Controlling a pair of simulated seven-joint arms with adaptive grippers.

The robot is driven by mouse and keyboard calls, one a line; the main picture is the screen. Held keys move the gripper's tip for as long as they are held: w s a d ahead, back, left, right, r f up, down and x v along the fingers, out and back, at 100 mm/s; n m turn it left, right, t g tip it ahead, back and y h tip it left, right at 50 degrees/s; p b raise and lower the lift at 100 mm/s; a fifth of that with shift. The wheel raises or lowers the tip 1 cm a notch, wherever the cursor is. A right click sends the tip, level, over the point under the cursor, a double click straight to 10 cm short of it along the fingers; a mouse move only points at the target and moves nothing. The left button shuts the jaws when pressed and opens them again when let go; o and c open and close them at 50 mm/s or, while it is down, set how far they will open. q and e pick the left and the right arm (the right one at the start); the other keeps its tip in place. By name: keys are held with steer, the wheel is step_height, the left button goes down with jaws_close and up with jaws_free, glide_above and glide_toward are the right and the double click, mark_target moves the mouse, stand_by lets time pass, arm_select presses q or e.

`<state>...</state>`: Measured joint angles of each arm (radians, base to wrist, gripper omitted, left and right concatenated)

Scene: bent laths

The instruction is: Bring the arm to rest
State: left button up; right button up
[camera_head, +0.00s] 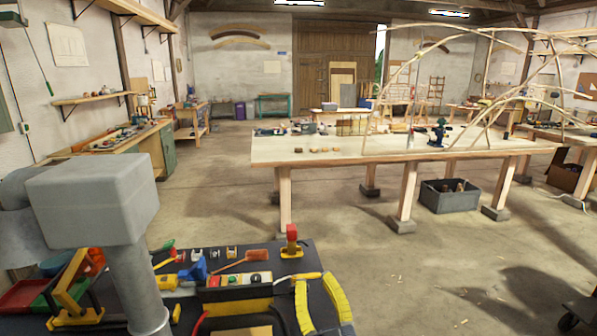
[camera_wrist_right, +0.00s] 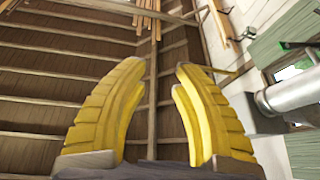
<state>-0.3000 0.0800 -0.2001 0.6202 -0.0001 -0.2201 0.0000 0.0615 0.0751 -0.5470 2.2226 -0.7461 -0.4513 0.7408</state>
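My right gripper (camera_head: 318,288) shows at the bottom of the head view, its two yellow ribbed fingers apart with a dark gap between them. It appears in front of the dark tool-covered surface (camera_head: 262,262). In the right wrist view the same gripper (camera_wrist_right: 158,70) has both curved fingers spread, with nothing held between them. The wrist camera looks past the fingertips at the wooden roof (camera_wrist_right: 60,60). A grey arm link of mine fills the left of the head view. I cannot make out my left gripper.
A long wooden workbench (camera_head: 350,150) with bent laths (camera_head: 480,50) arched over it stands ahead. A grey crate (camera_head: 449,198) sits beneath it. Tools, including a red-topped one (camera_head: 291,240), lie close to my right gripper. The concrete floor between is mostly clear.

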steer(key=s+d+f+m+g+h, duration=0.1)
steer(key=s+d+f+g+h, duration=0.3)
steer(key=d+f, duration=0.55)
steer(key=s+d+f+g+h, duration=0.3)
steer(key=d+f+h, duration=0.2)
steer(key=d+f, duration=0.4)
steer(key=s+d+f+n+g+h, duration=0.1)
steer(key=s+d+f+n+g, duration=0.1)
steer(key=s+d+f+g, duration=0.5)
steer(key=s+d+f+n+g+h, duration=0.1)
steer(key=s+d+f, duration=0.1)
steer(key=s+f, duration=0.6)
steer(key=s+a+f+g+y, duration=0.1)
steer(key=s+a+f, duration=0.1)
steer(key=f, duration=0.8)
steer(key=s+a+f+g+y, duration=0.1)
steer(key=s+a+f, duration=0.1)
steer(key=f, duration=0.8)
steer(key=s+a+f+g+y, duration=0.1)
steer(key=s+f+y, duration=0.1)
steer(key=f, duration=0.9)
steer(key=s+f+m+g+y, duration=0.1)
steer(key=s+f+m+g, duration=0.1)
steer(key=s+f, duration=1.6)
steer(key=s+m, duration=0.1)
steer(key=s, duration=0.2)
steer(key=shift+s+f+g, duration=0.25)
steer(key=shift+f+g, duration=0.05)
steer(key=shift+f, duration=0.05)
